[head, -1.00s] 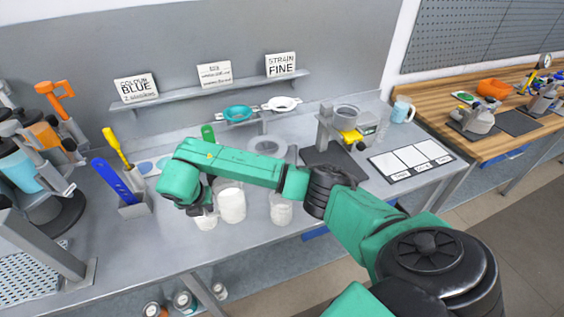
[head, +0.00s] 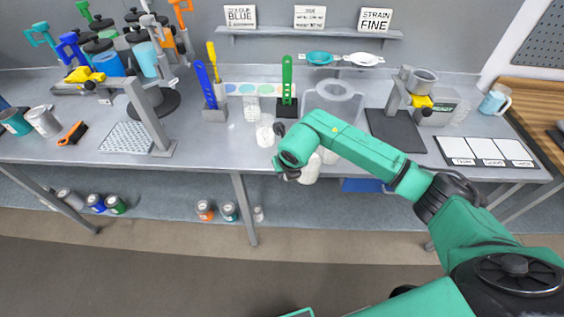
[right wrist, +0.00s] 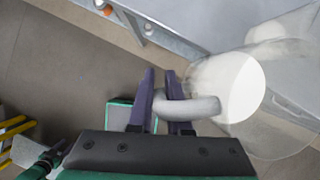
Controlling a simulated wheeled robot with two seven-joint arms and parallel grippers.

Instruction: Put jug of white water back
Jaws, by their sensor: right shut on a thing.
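The jug of white water (right wrist: 225,85) is clear, with white liquid inside and a loop handle (right wrist: 185,107). My right gripper (right wrist: 160,100) is shut on that handle, its two dark fingers on either side. In the head view the jug (head: 311,170) hangs at the bench's front edge, partly hidden by my right gripper (head: 287,173) and forearm. The jug looks tilted in the wrist view. My left gripper does not show in the head view.
A small white-filled vessel (head: 265,134) stands on the grey bench (head: 215,150) beside my forearm. Behind are a green-handled tool (head: 287,80), a blue one (head: 205,82) and a clear round container (head: 338,98). A dark mat (head: 396,130) lies right. Bare bench lies left of the vessel.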

